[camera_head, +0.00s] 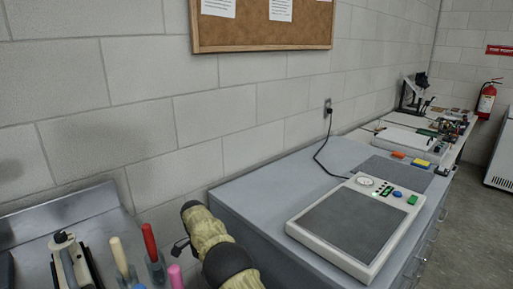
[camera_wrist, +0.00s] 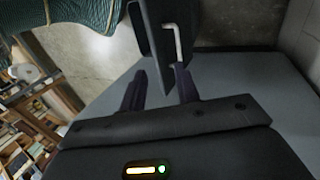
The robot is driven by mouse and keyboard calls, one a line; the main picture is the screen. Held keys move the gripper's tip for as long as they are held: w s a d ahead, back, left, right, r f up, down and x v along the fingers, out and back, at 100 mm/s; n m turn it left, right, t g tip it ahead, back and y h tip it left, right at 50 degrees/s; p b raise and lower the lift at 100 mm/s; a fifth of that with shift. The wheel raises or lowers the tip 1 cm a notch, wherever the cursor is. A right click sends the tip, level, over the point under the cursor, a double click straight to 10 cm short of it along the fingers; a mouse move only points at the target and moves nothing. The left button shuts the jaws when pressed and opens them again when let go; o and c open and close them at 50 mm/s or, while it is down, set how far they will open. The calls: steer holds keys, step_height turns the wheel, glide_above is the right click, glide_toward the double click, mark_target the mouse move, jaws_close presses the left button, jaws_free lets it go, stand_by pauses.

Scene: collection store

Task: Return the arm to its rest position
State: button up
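My gripper (camera_wrist: 160,78) shows in the wrist view with its two dark fingers apart. I see a grey surface between them and nothing gripped. A dark plate (camera_wrist: 155,30) with a bent pale metal rod (camera_wrist: 175,48) is just beyond the fingertips; I cannot tell whether it touches them. My gripper's fingers do not show in the head view.
A grey cabinet (camera_head: 240,195) carries a flat scale-like device (camera_head: 350,225) with a cable. A metal tray (camera_head: 75,210) with coloured-handled tools is at lower left. A block wall and corkboard (camera_head: 262,30) stand behind. Open floor (camera_head: 480,220) is at right.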

steer(key=s+d+r+n+t+y, duration=0.15)
steer(key=d+r, duration=0.25)
steer(key=d, duration=0.5)
steer(key=s+d+r+n+t+y, duration=0.1)
steer(key=s+d+r+n, duration=0.3)
steer(key=d, duration=0.5)
steer(key=s+d+r+n+t, duration=0.2)
steer(key=s+d, duration=0.3)
steer(key=s, duration=0.4)
steer(key=s+d+r+n+t, duration=0.1)
steer(key=s+d+n+t, duration=0.1)
steer(key=s+d, duration=0.55)
steer(key=w+p+v, duration=0.2)
steer(key=p+v, duration=0.8)
steer(key=p, duration=0.1)
steer(key=w+r+p+v, duration=0.1)
steer(key=p+v, duration=1)
steer(key=shift+w+a+y, duration=0.25)
steer(key=shift+w+y, duration=0.1)
steer(key=shift+w, duration=0.05)
